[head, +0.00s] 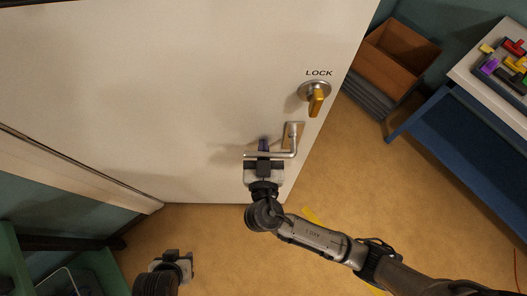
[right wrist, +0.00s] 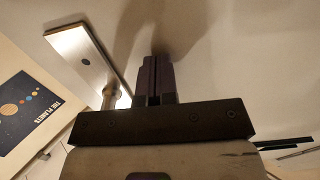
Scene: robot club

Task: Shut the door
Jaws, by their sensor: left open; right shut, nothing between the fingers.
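The white door (head: 150,90) fills the upper left of the head view. It stands open, with carpet and furniture showing past its right edge. It carries a metal lever handle (head: 292,140) and, above it, a lock with a yellow thumb-turn (head: 316,101) under the word LOCK. My right gripper (head: 264,146) is shut and empty at the lever's free end, fingers pointing at the door face. In the right wrist view, its closed fingers (right wrist: 158,80) are beside the handle plate (right wrist: 86,60); I cannot tell whether they touch the door. My left gripper (head: 178,256) is open, low at the left.
A wooden crate (head: 392,58) stands beyond the door's right edge. A blue table with a tray of coloured blocks (head: 500,75) is at the right. Green shelving (head: 95,270) is at the lower left. The carpet (head: 340,200) below and right of the door is mostly clear.

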